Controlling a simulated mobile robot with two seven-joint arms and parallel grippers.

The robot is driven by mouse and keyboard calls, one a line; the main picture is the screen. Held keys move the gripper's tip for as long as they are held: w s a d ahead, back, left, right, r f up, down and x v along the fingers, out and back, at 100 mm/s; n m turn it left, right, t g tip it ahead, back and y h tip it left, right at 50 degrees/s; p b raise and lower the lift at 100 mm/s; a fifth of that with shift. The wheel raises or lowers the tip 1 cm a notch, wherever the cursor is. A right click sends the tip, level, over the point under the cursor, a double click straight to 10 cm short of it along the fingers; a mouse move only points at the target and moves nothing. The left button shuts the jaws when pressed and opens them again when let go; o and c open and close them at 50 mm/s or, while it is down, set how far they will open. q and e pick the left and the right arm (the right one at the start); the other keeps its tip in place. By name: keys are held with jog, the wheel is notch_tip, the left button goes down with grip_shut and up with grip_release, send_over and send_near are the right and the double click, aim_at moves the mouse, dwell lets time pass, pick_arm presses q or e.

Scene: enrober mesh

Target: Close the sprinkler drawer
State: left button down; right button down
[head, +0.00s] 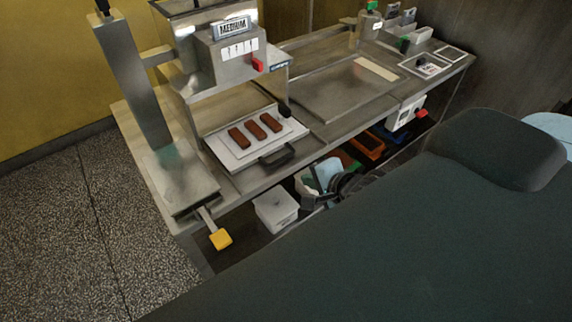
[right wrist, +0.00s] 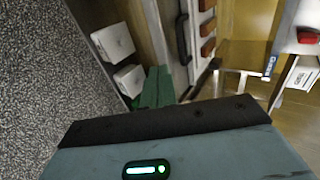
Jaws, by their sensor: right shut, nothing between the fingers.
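The sprinkler drawer (head: 232,157) is a pale, flat tray under the steel sprinkler (head: 232,60) labelled MEDIUM. It sticks out toward the front of the counter, with three brown bars (head: 255,130) on it and a black handle (head: 277,157) at its front. In the right wrist view the black handle (right wrist: 183,35) stands upright just beyond my fingers. My right gripper (right wrist: 155,88) has its dark green fingers together and empty, apart from the handle. In the head view my right gripper (head: 325,176) is low in front of the counter, partly blended with things behind it. My left gripper is not in view.
A white box (head: 276,208) sits on the lower shelf, and orange and green bins (head: 365,143) lie farther right. A yellow-ended lever (head: 220,238) sticks out at the counter's left front. A red knob (head: 421,113) projects farther right. The floor at left is clear.

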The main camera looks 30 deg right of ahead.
aim_at(286, 165)
jog(key=w+f, duration=0.1)
jog(key=w, duration=0.1)
jog(key=w+f, duration=0.1)
jog(key=w, duration=0.2)
jog(key=w+f, duration=0.1)
jog(key=w, duration=0.2)
jog(key=shift+w+a+f, duration=0.15)
jog(key=shift+a, duration=0.1)
jog(key=shift+w, duration=0.55)
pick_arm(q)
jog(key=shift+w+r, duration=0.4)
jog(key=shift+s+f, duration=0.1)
pick_arm(e)
jog(key=shift+w, duration=0.1)
